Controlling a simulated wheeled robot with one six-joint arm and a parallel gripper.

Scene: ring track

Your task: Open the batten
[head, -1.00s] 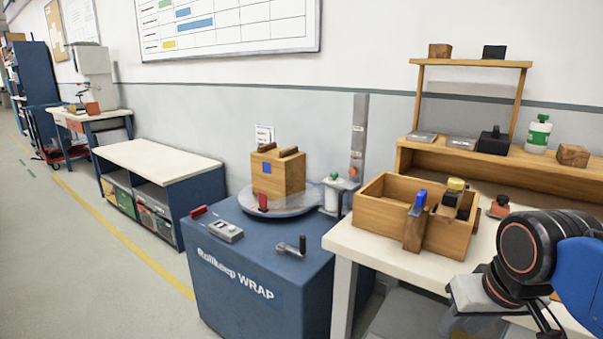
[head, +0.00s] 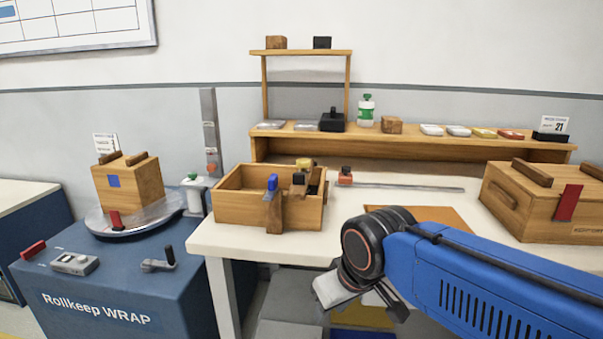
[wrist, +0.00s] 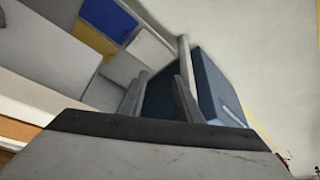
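Nothing is labelled as the batten, and I cannot tell which piece it is. Dark wooden bars (head: 532,173) lie on top of the large wooden box (head: 535,211) at the right, which has a red strap on its front. Similar bars (head: 110,157) top the smaller wooden box (head: 135,186) on the turntable at the left. My gripper (wrist: 158,88) has its two fingers apart with nothing held between them. In the head view it hangs low in front of the table's front edge, away from both boxes, its fingers partly hidden.
An open wooden bin (head: 235,209) with tools stands on the white table (head: 208,240). A blue wrapping machine (head: 130,290) with a crank carries the turntable (head: 158,223). A wooden shelf (head: 400,150) with small items runs along the back. A brown mat (head: 440,217) lies on the table.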

